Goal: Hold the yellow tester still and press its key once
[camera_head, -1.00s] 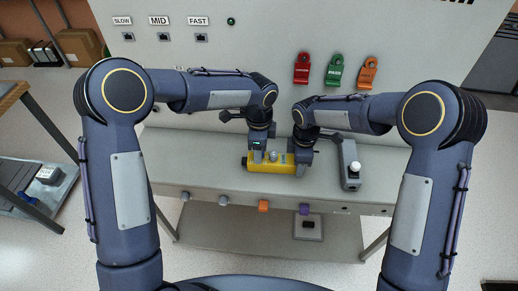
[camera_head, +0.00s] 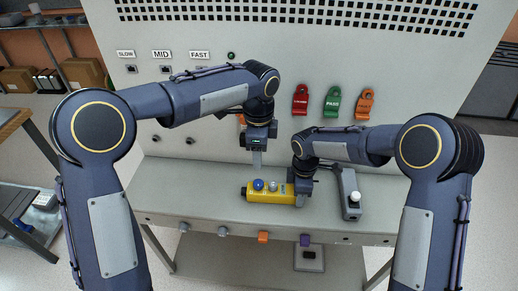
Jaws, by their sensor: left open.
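The yellow tester (camera_head: 270,196) lies lengthwise on the grey bench. It has a blue round knob or key (camera_head: 258,184) and a smaller grey one (camera_head: 273,186) on top, and a dark left end. My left gripper (camera_head: 257,160) points down above the tester's left part, clear of it and open, with nothing in it. My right gripper (camera_head: 300,197) is at the tester's right end, with a finger against its near side; the other finger is hidden. It appears to clasp that end.
A grey block with a white knob (camera_head: 353,197) stands right of the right gripper. Red (camera_head: 300,100), green (camera_head: 333,102) and orange (camera_head: 365,104) tags hang on the panel behind. Bare bench (camera_head: 190,190) lies left of the tester.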

